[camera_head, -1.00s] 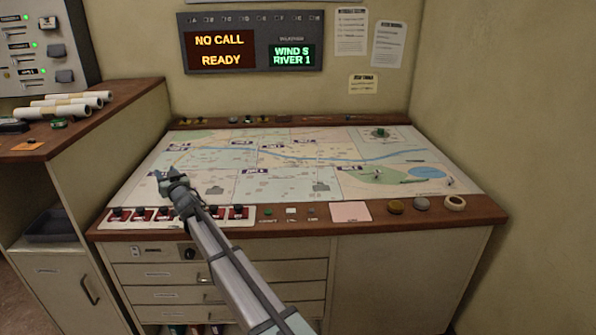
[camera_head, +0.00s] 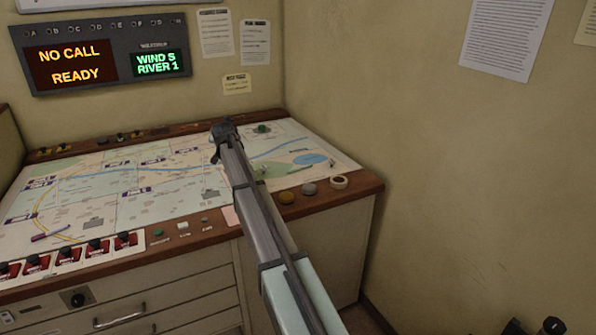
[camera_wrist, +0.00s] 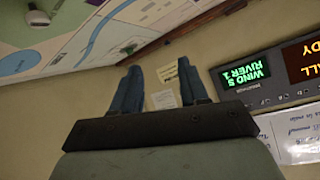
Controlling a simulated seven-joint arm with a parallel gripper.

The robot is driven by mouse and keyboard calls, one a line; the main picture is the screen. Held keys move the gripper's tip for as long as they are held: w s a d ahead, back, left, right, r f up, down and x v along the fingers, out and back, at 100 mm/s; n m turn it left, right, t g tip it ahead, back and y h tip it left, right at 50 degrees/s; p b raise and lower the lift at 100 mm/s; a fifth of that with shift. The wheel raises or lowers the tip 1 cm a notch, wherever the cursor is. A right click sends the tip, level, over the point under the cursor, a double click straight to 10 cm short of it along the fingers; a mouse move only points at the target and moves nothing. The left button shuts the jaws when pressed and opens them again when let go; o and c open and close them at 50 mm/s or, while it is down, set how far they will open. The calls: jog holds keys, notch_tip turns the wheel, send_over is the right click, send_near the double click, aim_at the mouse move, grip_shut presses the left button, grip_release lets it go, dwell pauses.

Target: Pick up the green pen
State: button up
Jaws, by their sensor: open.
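I cannot make out a green pen in either view. A purple pen (camera_head: 52,232) lies on the map table (camera_head: 150,205) near its front left. My gripper (camera_head: 218,140) is above the far middle part of the map, at the end of my outstretched arm. In the wrist view my gripper (camera_wrist: 160,88) shows two blue fingers spread apart with nothing between them. The wrist picture is upside down, with the wall behind the fingers. My gripper and arm hide part of the map and the back ledge.
A small green-topped object (camera_head: 262,128) stands at the map's far right. The front rim holds red switches (camera_head: 97,247), small buttons, two round knobs (camera_head: 287,197) and a pale ring (camera_head: 339,182). A display panel (camera_head: 105,55) hangs behind. Dark objects with green (camera_head: 553,325) show at bottom right.

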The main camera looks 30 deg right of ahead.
jog(key=d+m+g, duration=0.4)
jog(key=d, duration=1.2)
jog(key=m+g+y, duration=0.2)
jog(key=m+g, duration=0.5)
jog(key=g, duration=0.1)
send_over(300, 169)
jog(key=w+a, duration=0.1)
jog(key=a, duration=0.1)
notch_tip(300, 169, down, 3)
jog(key=f, duration=0.8)
jog(key=shift+s+d+f, duration=0.1)
jog(key=shift+d+f, duration=0.05)
jog(key=shift+d, duration=0.05)
jog(key=shift+s+d+f, duration=0.1)
jog(key=shift+d+f, duration=0.1)
jog(key=shift+f, duration=1.15)
jog(key=shift+s+d+f, duration=0.1)
jog(key=shift+d+f, duration=0.05)
jog(key=shift+f, duration=1.2)
grip_shut()
